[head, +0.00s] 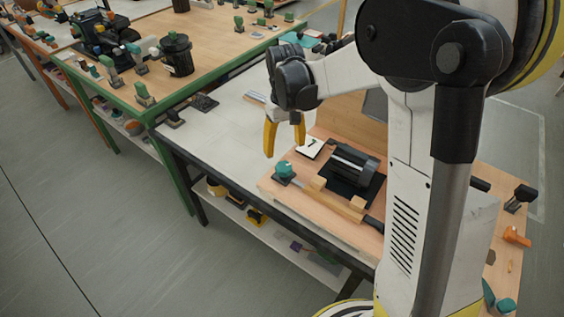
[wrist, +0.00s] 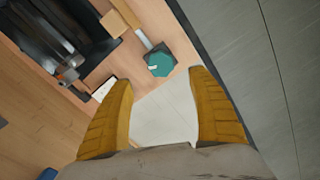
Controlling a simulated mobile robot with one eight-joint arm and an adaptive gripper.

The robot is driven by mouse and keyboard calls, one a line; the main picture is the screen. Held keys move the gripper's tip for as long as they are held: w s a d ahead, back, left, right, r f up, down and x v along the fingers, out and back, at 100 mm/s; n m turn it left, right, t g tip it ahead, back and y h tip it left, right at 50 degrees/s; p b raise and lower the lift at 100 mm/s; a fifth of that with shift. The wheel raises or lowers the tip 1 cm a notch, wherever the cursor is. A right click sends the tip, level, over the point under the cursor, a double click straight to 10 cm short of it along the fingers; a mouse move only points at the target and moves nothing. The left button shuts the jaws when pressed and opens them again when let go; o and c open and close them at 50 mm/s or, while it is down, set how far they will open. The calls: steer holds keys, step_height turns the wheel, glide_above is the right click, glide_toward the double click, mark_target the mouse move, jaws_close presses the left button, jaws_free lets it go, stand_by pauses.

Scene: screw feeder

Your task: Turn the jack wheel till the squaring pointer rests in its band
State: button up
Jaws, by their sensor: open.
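The jack wheel appears to be a teal faceted knob (head: 284,170) at the left corner of a wooden board, on the end of a rod. In the wrist view the teal knob (wrist: 160,62) lies just beyond my fingertips, with a pale mark on its side. My gripper (head: 284,149) has yellow fingers spread apart, empty, above the knob and not around it. A white card with a dark mark (head: 310,147) stands behind the knob and may carry the pointer and band. It also shows edge-on in the wrist view (wrist: 104,88); I cannot read the pointer.
A black cylindrical machine (head: 352,168) sits on the wooden board (head: 330,215), right of the knob. Wooden blocks hold the rod in front. A green-framed bench (head: 215,70) with several tools stands behind.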

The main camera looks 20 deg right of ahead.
mark_target(284, 166)
step_height(284, 166, down, 9)
steer(key=b, duration=0.3)
steer(key=shift+f, duration=0.2)
steer(key=c, duration=1.2)
